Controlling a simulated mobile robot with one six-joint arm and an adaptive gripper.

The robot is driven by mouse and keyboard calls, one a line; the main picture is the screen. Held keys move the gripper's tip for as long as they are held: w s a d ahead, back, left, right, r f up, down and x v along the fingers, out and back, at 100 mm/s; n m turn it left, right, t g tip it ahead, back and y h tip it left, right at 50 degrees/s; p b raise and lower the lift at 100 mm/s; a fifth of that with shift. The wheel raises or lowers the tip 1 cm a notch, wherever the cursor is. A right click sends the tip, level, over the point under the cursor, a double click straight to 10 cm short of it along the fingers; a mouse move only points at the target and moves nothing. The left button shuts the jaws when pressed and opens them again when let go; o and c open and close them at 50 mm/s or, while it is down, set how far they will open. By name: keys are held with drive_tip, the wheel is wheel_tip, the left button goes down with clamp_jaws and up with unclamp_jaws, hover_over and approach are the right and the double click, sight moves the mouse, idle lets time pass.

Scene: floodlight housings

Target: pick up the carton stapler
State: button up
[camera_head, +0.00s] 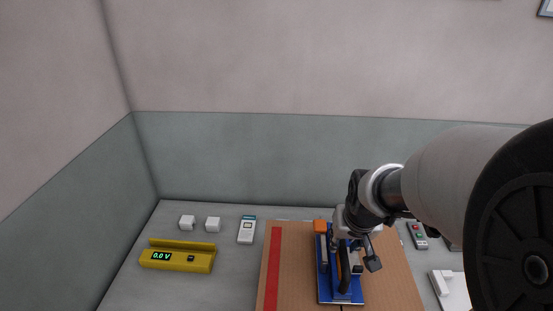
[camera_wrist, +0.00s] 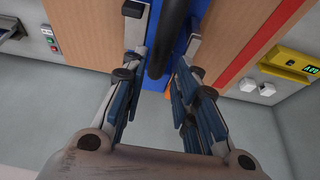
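The carton stapler (camera_head: 325,288) appears to be the blue-based tool with a black handle and an orange end, lying on a large cardboard carton. My gripper (camera_head: 353,250) is over its far part and hides some of it. In the wrist view, my gripper (camera_wrist: 156,92) has its blue-padded fingers spread apart. The stapler's black bar (camera_wrist: 168,38) runs toward the gap between them, with blue base around it. I see no grip on it, and cannot tell whether a finger touches it.
The brown carton (camera_head: 293,275) has a red stripe (camera_head: 274,268). To its left are a yellow meter (camera_head: 178,256), two white blocks (camera_head: 187,222) (camera_head: 213,224) and a white handheld device (camera_head: 247,230). A grey button box (camera_head: 417,235) and a white item (camera_head: 450,288) are on the right.

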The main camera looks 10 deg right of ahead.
sight(343, 241)
drive_tip(key=b+x, duration=0.1)
drive_tip(key=x, duration=0.1)
drive_tip(key=b+x, duration=0.1)
drive_tip(key=x, duration=0.2)
drive_tip(key=shift+w+d, duration=0.2)
drive_tip(key=shift+w, duration=0.05)
drive_tip(key=shift+r, duration=0.1)
drive_tip(key=shift+c, duration=0.3)
clamp_jaws()
drive_tip(key=shift+r, duration=0.1)
idle(0.4)
